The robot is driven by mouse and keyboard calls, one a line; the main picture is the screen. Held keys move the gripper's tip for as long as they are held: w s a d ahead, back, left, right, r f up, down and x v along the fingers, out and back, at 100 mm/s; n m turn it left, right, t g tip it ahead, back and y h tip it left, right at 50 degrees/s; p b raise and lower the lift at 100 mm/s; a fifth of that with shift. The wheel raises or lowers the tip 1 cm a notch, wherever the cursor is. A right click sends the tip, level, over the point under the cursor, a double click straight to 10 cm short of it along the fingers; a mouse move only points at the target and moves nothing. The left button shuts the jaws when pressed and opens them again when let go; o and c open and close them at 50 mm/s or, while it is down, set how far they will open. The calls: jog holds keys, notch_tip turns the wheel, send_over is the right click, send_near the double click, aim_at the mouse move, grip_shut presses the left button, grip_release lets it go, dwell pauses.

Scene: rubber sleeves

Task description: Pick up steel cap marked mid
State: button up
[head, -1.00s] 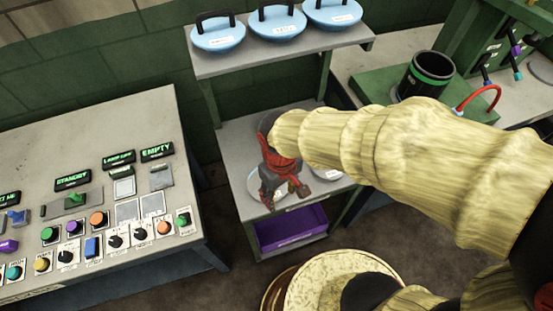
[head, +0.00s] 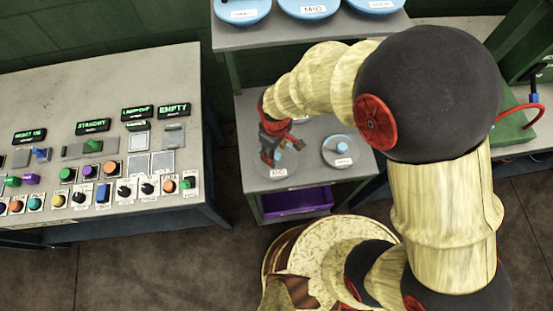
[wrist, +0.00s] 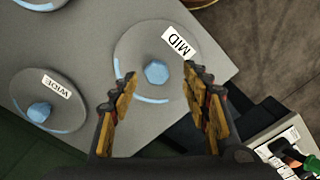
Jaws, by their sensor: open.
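The steel cap marked MID (wrist: 135,45) is a grey disc with a blue hexagonal knob and a white label; it lies flat on the grey shelf. In the head view the MID cap (head: 279,178) is partly hidden by my gripper (head: 276,150). In the wrist view my gripper (wrist: 158,88) is open and empty, its two yellow-padded fingers on either side of the knob's line, with the knob showing just beyond the tips. I cannot tell the height left between the fingertips and the cap.
A grey cap marked WIDE (wrist: 65,112) lies beside it, and a third cap (wrist: 40,3) shows at the wrist view's edge. Blue lids (head: 308,6) stand on the upper shelf (head: 300,34). A purple bin (head: 297,202) sits below. A control desk (head: 60,105) stands left.

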aim_at(276, 155)
jog(key=f, duration=0.3)
jog(key=f+b, duration=0.1)
jog(key=shift+w+f, duration=0.25)
jog(key=shift+c, duration=0.9)
grip_shut()
jog(key=shift+r, duration=0.1)
